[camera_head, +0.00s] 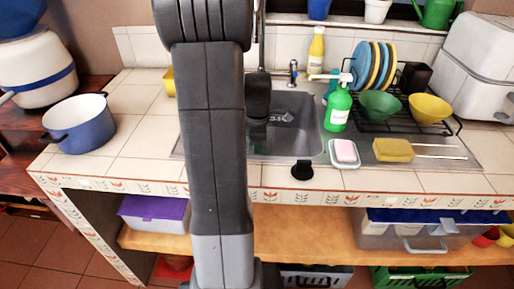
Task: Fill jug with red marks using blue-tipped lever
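The sink (307,135) is set in the tiled counter, partly hidden behind my arm. A small lever with a blue tip (293,66) stands at the back edge of the sink. The tap's upright pipe (261,35) shows just right of my arm, and its lower part is hidden. I cannot make out a jug with red marks; my arm covers part of the sink and counter. My gripper's fingers do not show in this view.
A blue pot (79,124) stands on the left counter. Right of the sink are a green soap bottle (338,107), pink soap (345,151), a yellow sponge (393,150), and a rack with green (380,106) and yellow bowls (430,108). The counter left of the sink has free room.

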